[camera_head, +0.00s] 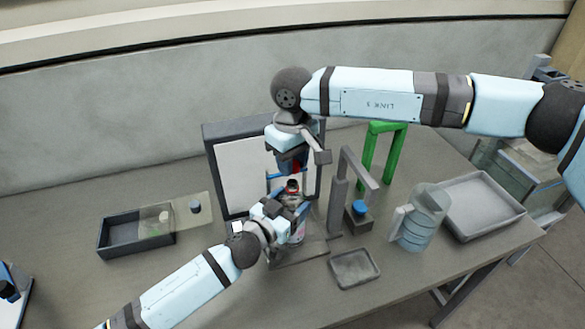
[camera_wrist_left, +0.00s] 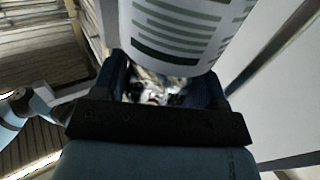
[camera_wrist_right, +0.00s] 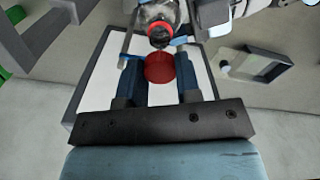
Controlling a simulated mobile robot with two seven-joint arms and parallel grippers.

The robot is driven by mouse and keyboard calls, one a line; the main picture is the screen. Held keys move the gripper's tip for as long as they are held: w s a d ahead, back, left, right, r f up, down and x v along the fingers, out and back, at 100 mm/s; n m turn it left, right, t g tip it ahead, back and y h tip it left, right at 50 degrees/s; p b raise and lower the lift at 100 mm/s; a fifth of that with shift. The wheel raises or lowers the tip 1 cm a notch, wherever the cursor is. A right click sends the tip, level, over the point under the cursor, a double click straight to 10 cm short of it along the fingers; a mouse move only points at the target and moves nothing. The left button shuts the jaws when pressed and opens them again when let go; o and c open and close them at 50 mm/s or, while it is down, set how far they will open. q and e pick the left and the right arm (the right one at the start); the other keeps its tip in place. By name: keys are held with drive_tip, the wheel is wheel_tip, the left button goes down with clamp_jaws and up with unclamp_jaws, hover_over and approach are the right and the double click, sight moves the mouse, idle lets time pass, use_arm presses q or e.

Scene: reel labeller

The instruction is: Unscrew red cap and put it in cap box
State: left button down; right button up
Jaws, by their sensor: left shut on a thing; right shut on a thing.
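A bottle (camera_head: 297,232) with a pale label stands upright in front of a white framed panel. My left gripper (camera_head: 283,212) is shut around its side; the label (camera_wrist_left: 180,30) fills the top of the left wrist view. The red cap (camera_wrist_right: 159,68) is between the fingers of my right gripper (camera_wrist_right: 160,80), which is shut on it. In the head view the cap (camera_head: 297,167) is just above the bottle, apart from it. The open bottle mouth has a red ring (camera_wrist_right: 160,30). No container is marked clearly enough to tell which is the cap box.
A small grey tray (camera_head: 357,284) lies at the front. A grey post (camera_head: 337,200), a clear jug (camera_head: 420,222), a larger tray (camera_head: 515,215) and a green frame (camera_head: 368,155) stand right.

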use_arm(q)
drive_tip(key=shift+c, duration=0.4)
unclamp_jaws()
drive_tip(key=shift+s, duration=0.1)
